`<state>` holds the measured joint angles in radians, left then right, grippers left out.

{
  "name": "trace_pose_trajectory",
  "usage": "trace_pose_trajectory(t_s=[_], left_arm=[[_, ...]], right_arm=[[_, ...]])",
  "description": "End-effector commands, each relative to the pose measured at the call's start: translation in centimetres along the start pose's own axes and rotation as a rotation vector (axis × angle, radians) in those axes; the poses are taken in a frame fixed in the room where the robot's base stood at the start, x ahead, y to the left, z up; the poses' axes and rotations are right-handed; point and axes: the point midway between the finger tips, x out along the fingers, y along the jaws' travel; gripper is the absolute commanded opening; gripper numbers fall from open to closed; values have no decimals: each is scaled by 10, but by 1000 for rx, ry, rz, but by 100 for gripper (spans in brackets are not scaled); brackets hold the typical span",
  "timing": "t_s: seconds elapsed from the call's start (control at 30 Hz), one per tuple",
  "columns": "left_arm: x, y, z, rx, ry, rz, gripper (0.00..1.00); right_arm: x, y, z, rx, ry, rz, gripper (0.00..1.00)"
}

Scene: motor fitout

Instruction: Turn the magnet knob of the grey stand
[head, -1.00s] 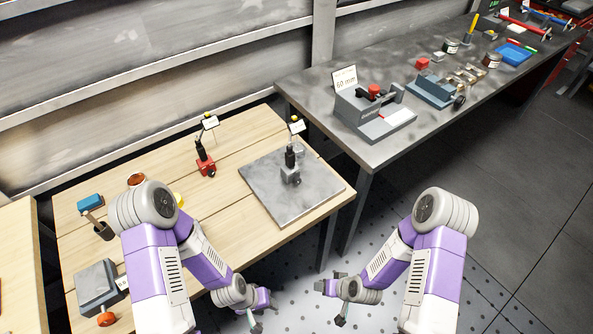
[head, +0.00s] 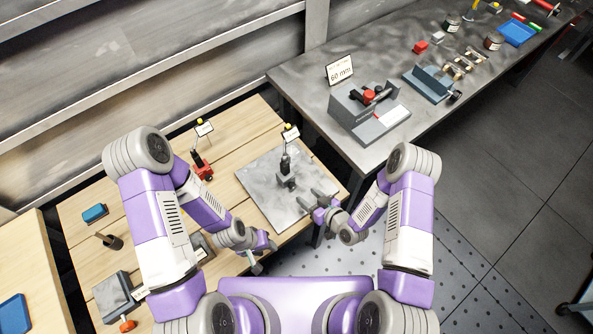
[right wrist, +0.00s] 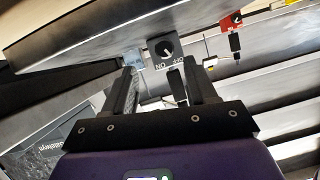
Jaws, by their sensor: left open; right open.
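The grey stand (head: 287,180) stands upright on a grey metal plate (head: 260,190) on the wooden bench, with a dark post and a white tag on its arm. In the right wrist view its grey base shows the round dark magnet knob (right wrist: 164,50) with a light pointer, between ON and OFF lettering. My right gripper (head: 309,200) is open and empty, just right of the stand and apart from it. In the wrist view its fingers (right wrist: 162,78) point towards the knob. My left gripper (head: 266,257) is open and empty near the bench's front edge.
A similar red stand (head: 204,171) stands to the left of the plate. A dark metal table (head: 300,78) at the right carries a grey fixture (head: 365,112) with a 60 mm sign. A grey box (head: 115,296) with an orange knob is at the bench's near left.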

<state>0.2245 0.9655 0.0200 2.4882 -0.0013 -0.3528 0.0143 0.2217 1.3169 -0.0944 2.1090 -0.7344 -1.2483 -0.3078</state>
Motion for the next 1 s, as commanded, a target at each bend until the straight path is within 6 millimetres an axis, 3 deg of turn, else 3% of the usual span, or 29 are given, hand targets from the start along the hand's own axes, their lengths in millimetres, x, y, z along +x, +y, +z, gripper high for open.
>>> trace_pose_trajectory(t_s=[0.5,0.9,1.0], left_arm=[[-5,2,1,-1,-2,0,43],[-6,2,1,0,-2,0,43],[-5,2,1,0,-2,0,43]], right_arm=[[66,-1,0,-1,-1,-2,57],[74,-1,0,2,-2,-1,57],[74,-1,0,2,-2,-1,42]])
